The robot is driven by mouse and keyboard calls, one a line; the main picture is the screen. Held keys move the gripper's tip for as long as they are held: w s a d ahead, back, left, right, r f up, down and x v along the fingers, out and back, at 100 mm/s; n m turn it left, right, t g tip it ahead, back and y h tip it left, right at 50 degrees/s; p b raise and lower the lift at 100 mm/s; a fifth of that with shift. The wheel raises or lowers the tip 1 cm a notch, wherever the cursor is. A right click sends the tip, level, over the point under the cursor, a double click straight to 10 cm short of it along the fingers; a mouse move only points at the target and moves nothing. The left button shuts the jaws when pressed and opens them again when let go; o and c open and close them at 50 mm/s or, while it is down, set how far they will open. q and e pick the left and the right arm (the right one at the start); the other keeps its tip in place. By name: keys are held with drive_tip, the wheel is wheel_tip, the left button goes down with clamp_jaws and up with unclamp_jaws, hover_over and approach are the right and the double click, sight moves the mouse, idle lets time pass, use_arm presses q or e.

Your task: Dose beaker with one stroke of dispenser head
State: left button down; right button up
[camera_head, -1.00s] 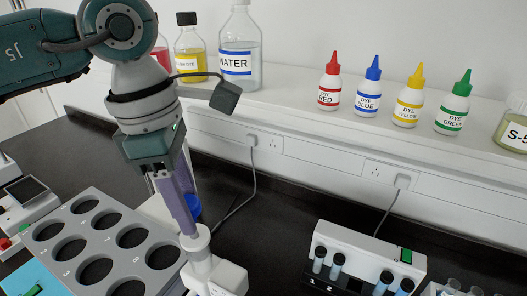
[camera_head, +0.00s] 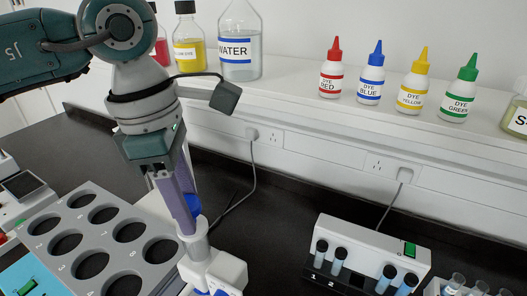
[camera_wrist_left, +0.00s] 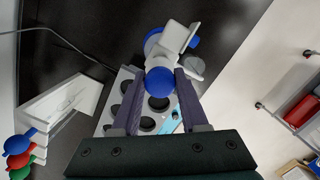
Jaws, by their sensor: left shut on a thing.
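My left gripper (camera_head: 188,222) comes down from the upper left, its purple fingers shut on the dispenser head (camera_head: 194,206), a blue rounded knob partly hidden behind a finger. In the left wrist view the blue knob (camera_wrist_left: 160,80) sits between the two fingers. The dispenser's grey neck (camera_head: 196,243) and white body (camera_head: 222,268) stand below the fingertips, with the base cut off by the bottom edge of the head view. The white body also shows beyond the knob in the left wrist view (camera_wrist_left: 177,36). I cannot make out the beaker. My right gripper is out of view.
A grey rack (camera_head: 100,215) with several round holes stands left of the dispenser. A white device with capped vials (camera_head: 370,250) is at right. The water bottle (camera_head: 240,50) and several dye bottles (camera_head: 330,75) line the shelf. The dark bench behind the dispenser is mostly clear.

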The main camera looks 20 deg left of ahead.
use_arm(q)
drive_tip(key=shift+f, duration=0.35)
drive_tip(key=shift+c, duration=1.7)
unclamp_jaws()
